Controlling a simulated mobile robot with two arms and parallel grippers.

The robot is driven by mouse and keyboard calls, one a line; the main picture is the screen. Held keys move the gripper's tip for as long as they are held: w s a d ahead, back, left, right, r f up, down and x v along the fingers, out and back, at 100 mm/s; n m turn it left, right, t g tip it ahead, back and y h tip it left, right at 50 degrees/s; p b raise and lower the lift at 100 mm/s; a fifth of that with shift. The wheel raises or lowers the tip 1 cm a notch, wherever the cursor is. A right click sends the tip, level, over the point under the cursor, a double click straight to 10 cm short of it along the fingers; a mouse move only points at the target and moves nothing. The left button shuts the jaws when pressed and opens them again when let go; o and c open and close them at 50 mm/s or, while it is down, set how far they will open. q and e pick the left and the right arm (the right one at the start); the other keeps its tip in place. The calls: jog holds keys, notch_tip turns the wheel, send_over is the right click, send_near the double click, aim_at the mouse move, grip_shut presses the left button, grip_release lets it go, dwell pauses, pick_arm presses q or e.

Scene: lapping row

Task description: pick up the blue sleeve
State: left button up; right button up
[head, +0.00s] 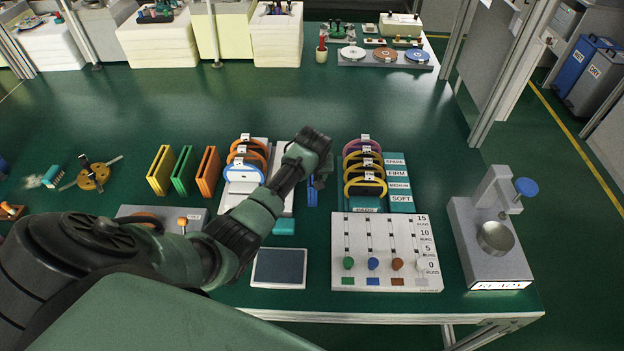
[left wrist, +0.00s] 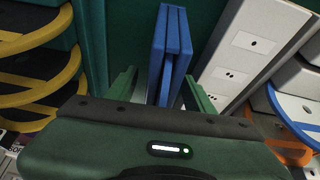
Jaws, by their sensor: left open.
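The blue sleeve (head: 312,194) stands upright on the green bench, mostly hidden behind my left gripper (head: 316,180) in the head view. In the left wrist view the blue sleeve (left wrist: 171,55) is a narrow slab on edge, with a slot along it. My left gripper (left wrist: 160,88) is open, with one green finger on each side of the sleeve. The sleeve's near end shows between the fingers. I cannot tell whether either finger touches it. My right gripper is not in view.
Yellow (head: 160,170), green (head: 182,170) and orange (head: 208,172) sleeves stand to the left. A rack of handled rings (head: 400,200) is close on the right, and a white rack (head: 286,160) close on the left. A slider board (head: 345,283) and dark pad (head: 279,268) lie in front.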

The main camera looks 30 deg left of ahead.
pick_arm(q)
grip_shut()
jog(key=shift+r, duration=0.1)
